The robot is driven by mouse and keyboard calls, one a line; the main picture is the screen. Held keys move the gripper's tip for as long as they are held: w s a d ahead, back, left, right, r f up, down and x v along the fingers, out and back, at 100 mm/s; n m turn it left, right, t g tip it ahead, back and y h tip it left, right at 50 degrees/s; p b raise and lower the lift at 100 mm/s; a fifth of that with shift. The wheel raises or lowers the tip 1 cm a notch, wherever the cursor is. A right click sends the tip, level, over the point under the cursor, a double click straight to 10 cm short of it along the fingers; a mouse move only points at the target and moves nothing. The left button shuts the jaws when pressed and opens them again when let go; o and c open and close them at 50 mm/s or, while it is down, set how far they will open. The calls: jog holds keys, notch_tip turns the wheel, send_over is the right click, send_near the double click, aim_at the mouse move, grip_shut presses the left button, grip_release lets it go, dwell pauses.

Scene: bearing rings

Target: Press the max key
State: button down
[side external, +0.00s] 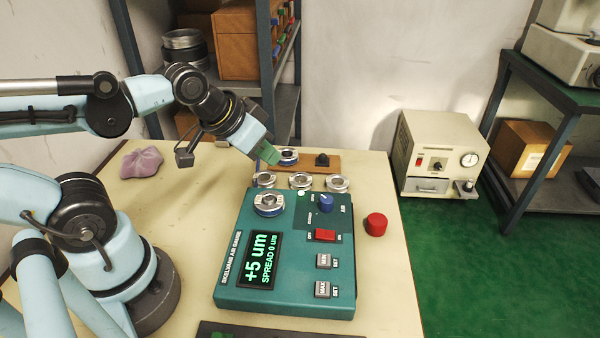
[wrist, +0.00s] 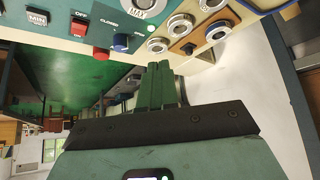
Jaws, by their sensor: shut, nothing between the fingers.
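The max key (side external: 322,289) is a small grey square button on the near right part of the teal gauge box (side external: 228,285), with a SET label beside it. The similar min key (side external: 323,261) sits just behind it and also shows at the upper left of the wrist view (wrist: 37,18). The max key is not visible in the wrist view. My gripper (side external: 268,155) has green fingers, shut and empty, above the rings behind the box, well away from the max key. The fingers also show in the wrist view (wrist: 160,70).
A ring (side external: 269,203) sits on the gauge; its display (side external: 262,260) reads +5 um, SPREAD 0 um. A red switch (side external: 325,235) and blue knob (side external: 326,203) lie behind the keys. A red cap (side external: 376,223) stands right. Several rings (side external: 300,181) lie behind the box.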

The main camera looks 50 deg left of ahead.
jog(key=d+r+n+g+h, duration=0.1)
jog(key=d+r+n+g, duration=0.25)
jog(key=d, duration=0.65)
jog(key=r+n+g+y, duration=0.1)
jog(key=r+n+g, duration=0.1)
jog(key=n+g, duration=0.3)
send_over(323, 286)
jog(key=t, duration=0.2)
jog(key=shift+s+f+n+g, duration=0.1)
jog(key=shift+f+n+g, duration=0.15)
jog(key=shift+f, duration=0.1)
notch_tip(323, 286, down, 14)
jog(key=shift+r, duration=0.1)
